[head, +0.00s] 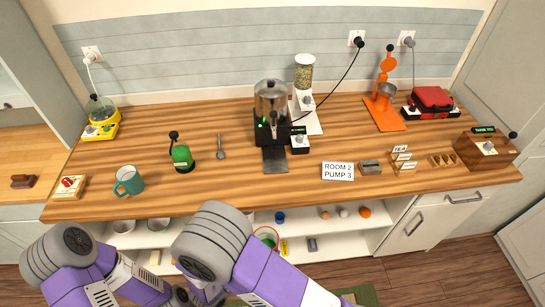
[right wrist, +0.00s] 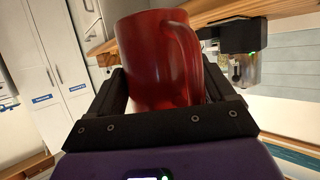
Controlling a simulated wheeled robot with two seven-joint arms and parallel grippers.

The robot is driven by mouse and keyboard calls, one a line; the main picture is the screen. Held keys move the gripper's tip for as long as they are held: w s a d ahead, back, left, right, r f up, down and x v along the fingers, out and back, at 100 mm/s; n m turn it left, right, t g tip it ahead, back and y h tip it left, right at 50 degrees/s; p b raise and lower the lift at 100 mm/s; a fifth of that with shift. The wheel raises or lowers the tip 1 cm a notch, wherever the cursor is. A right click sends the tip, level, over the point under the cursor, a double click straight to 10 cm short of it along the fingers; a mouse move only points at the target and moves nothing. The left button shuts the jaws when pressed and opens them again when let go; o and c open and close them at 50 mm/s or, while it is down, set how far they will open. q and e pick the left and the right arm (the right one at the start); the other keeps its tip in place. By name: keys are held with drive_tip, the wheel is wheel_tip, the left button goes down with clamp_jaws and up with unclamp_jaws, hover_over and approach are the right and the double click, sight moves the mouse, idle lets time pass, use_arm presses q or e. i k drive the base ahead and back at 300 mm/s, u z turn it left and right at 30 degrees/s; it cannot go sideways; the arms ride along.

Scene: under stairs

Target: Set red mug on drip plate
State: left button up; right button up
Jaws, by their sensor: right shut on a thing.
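The red mug (right wrist: 160,62) fills the middle of the right wrist view, its handle towards the right. My right gripper (right wrist: 172,95) is shut on it, with a dark finger on each side. In the head view my right arm hides most of that gripper; a thin red rim, which looks like the mug's, shows just past the arm, in front of the counter's front edge. The drip plate (head: 275,160) is a dark, bare plate on the counter in front of the coffee machine (head: 271,105). My left gripper cannot be made out.
On the wooden counter (head: 235,190), a teal mug (head: 130,181) and a green-bodied device (head: 182,157) stand left of the plate. A sign (head: 338,171) and a grey block (head: 370,167) lie to its right. Open shelves below hold small items. Counter space in front of the plate is clear.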

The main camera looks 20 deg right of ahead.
sight(271, 162)
drive_tip(key=i, duration=0.85)
